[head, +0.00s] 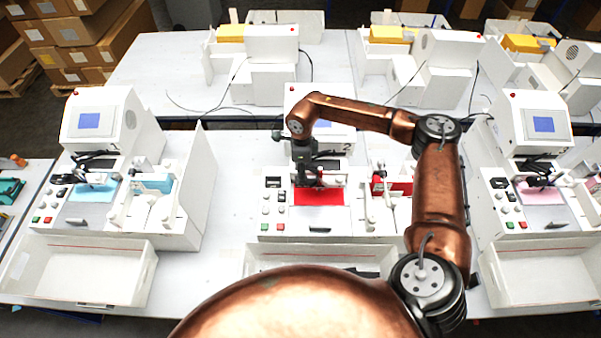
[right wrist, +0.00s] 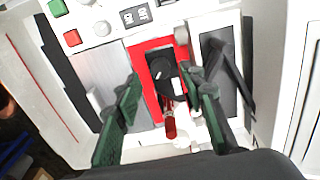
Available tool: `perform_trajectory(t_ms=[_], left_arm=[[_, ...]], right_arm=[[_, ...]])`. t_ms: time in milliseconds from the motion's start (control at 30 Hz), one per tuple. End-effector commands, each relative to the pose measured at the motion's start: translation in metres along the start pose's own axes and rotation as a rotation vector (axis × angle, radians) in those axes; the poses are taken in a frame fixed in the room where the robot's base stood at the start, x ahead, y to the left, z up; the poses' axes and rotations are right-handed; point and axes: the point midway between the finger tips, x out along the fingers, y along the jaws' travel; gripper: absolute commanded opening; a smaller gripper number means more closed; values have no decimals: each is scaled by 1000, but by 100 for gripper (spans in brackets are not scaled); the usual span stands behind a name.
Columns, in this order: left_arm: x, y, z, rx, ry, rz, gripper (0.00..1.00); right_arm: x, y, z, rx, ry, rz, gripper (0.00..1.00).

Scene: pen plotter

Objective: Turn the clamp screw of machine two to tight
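The middle machine (head: 300,228), with a red plate (head: 318,196), stands in front of me; I take it as machine two. In the right wrist view, a round black knob (right wrist: 160,68) with a pale line on it sits over the red plate (right wrist: 143,58); it looks like the clamp screw. A red cylindrical piece (right wrist: 170,128) shows just below it. My right gripper (head: 306,176) points down over this machine. In the right wrist view my right gripper (right wrist: 162,88) is open, its dark green fingers on either side of the knob, apparently without contact. My left gripper is out of view.
Similar machines stand left (head: 105,112) with a cyan plate and right (head: 535,125) with a pink plate. White trays (head: 75,285) line the table's front edge. Buttons (head: 280,210) sit left of the red plate. Bare table lies between the left and middle machines.

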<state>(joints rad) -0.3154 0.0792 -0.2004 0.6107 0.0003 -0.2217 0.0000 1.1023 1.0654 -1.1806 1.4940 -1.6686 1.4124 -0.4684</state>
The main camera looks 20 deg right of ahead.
Motion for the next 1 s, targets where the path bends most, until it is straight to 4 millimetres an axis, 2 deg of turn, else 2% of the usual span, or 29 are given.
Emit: perform_trajectory(t_ms=[100, 200, 367, 500, 1000], left_arm=[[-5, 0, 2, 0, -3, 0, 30], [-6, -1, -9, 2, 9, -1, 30], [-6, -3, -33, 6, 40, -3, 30], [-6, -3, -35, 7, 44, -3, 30], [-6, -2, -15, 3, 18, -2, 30]], right_arm=[[13, 1, 1, -1, 0, 3, 37], [19, 0, 2, -2, -2, 0, 37], [22, 0, 2, -3, -1, -1, 37], [22, 0, 3, -4, -1, 0, 37], [22, 0, 3, -4, -1, 0, 3]])
